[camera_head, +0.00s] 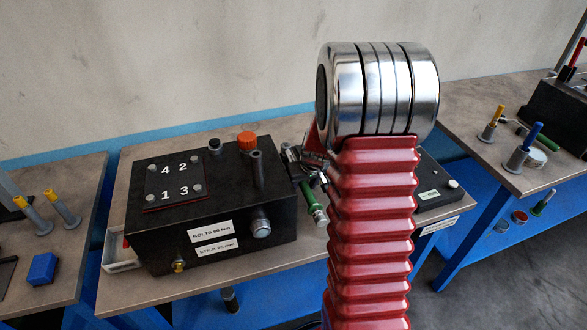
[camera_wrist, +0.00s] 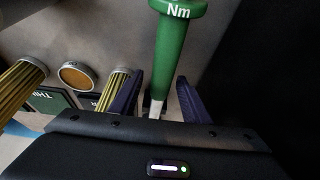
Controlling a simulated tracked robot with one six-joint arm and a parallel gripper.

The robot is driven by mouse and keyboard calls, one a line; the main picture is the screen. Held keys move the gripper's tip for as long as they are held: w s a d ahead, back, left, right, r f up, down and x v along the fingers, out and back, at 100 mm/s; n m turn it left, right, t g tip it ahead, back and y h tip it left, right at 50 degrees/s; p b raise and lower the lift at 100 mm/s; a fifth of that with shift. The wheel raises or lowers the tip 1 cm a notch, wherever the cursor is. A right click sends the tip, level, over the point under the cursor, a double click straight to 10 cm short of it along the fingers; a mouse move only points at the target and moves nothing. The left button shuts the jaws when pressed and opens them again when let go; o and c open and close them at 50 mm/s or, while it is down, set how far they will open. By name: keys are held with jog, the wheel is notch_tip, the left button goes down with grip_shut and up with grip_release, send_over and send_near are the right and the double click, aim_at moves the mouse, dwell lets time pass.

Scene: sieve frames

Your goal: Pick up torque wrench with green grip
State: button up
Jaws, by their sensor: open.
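The torque wrench with the green grip (camera_wrist: 178,50) fills the upper middle of the wrist view, with "Nm" on its flared end. My gripper (camera_wrist: 159,82) is open. Its two dark blue fingers stand on either side of the wrench's narrower lower part, and I cannot tell whether they touch it. In the head view a green grip (camera_head: 307,194) shows beside the black box, just below my gripper (camera_head: 308,162). My red arm hides part of that area.
A black box (camera_head: 215,255) with a numbered plate, an orange cap (camera_head: 247,140) and an upright post (camera_head: 257,170) stands left of my gripper. A lower black block (camera_head: 436,186) lies to the right. In the wrist view, yellow ribbed cylinders (camera_wrist: 22,82) stand left of the fingers.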

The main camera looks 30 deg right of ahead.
grip_shut()
dwell(0.5)
jog(key=shift+r, duration=0.1)
